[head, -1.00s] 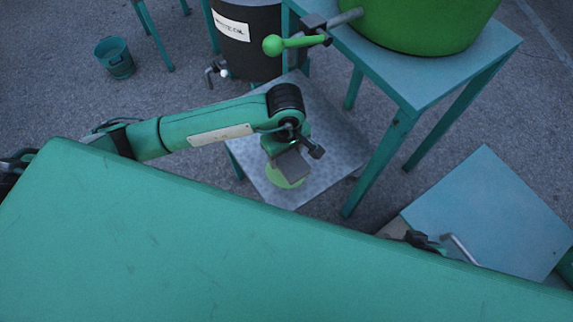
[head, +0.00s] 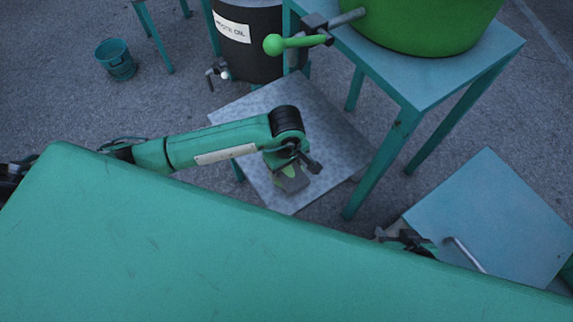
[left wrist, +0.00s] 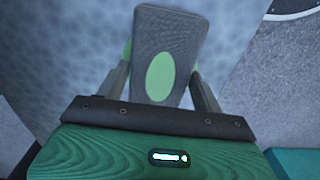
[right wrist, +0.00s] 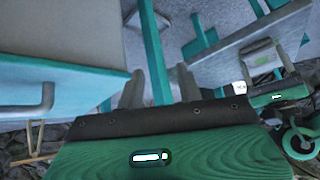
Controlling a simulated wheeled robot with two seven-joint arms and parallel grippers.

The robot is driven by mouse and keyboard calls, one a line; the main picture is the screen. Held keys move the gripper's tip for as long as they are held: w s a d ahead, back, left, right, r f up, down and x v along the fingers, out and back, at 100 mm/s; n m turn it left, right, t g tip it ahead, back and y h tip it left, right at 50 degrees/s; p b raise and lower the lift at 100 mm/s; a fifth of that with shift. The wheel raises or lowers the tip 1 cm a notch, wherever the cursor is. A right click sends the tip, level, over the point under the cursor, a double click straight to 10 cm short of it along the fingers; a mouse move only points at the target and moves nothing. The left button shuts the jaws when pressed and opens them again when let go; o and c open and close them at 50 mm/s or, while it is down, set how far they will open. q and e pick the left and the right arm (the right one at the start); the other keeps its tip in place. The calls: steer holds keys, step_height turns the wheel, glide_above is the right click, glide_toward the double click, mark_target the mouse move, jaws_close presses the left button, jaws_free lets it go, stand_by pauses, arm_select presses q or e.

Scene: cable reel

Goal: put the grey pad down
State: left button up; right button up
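The grey pad (left wrist: 165,35), a flat rounded block with a green oval on its face, lies between the fingers of my left gripper (left wrist: 162,70). The fingertips appear to meet its two side edges. In the head view the pad (head: 293,182) is in my left gripper (head: 290,172), over the low grey speckled platform (head: 335,135). Green patches show beside the pad; I cannot tell what they belong to. Whether the pad touches the platform is unclear. My right gripper (right wrist: 158,85) is open and empty; it also shows in the head view (head: 405,238).
A teal table (head: 430,80) with a green tub (head: 425,25) stands behind right. A dark labelled barrel (head: 248,45) stands behind the platform. A blue-grey panel (head: 490,215) lies beside my right gripper. A bucket (head: 115,60) is far left.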

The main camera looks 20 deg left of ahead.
arm_select(q)
steer(key=shift+o, duration=1.4)
steer(key=shift+r, duration=0.2)
step_height(320, 180, up, 12)
steer(key=p, duration=0.1)
steer(key=shift+p, duration=0.3)
arm_select(e)
steer(key=s+d+g, duration=0.1)
steer(key=s+d+r+g+h, duration=0.1)
steer(key=d, duration=0.1)
steer(key=shift+s+d, duration=0.15)
steer(key=shift+s, duration=0.05)
arm_select(q)
steer(key=shift+f, duration=0.1)
